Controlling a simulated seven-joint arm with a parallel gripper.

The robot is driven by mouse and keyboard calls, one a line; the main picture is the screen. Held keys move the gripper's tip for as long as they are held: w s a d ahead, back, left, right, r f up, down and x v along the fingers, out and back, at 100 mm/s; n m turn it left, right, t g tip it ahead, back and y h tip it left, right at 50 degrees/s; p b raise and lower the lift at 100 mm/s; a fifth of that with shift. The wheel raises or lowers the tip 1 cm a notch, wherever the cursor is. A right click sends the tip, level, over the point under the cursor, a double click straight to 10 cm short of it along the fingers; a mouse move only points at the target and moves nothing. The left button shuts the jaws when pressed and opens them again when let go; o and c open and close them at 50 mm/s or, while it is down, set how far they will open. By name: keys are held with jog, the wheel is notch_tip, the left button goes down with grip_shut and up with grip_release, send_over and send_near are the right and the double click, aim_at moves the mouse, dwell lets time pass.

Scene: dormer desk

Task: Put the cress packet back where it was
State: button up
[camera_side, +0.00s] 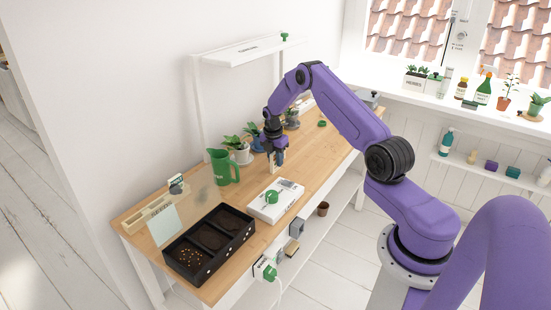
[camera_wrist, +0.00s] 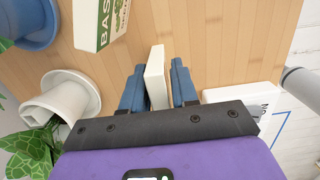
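My gripper (camera_wrist: 158,82) has its two blue fingers close on either side of a thin cream packet (camera_wrist: 156,72), seen edge-on in the wrist view; its printed face is hidden, so I cannot read whether it is the cress packet. In the side view my gripper (camera_side: 276,160) points down over the desk beside the potted plants. A second packet (camera_wrist: 100,22), green and white with "BAS" readable, is left of the fingers in the wrist view. A pale wooden rack (camera_side: 150,213) lies at the desk's near left, with a small dark-and-white card (camera_side: 176,184) at its end.
A green jug (camera_side: 223,167), a white pot (camera_side: 241,155) and a blue pot (camera_wrist: 25,25) stand left of my gripper. A white box (camera_side: 275,200) with a green object on it lies in front. A black seed tray (camera_side: 210,243) fills the near end of the desk (camera_side: 200,192).

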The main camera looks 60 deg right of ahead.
jog(key=shift+o, duration=0.8)
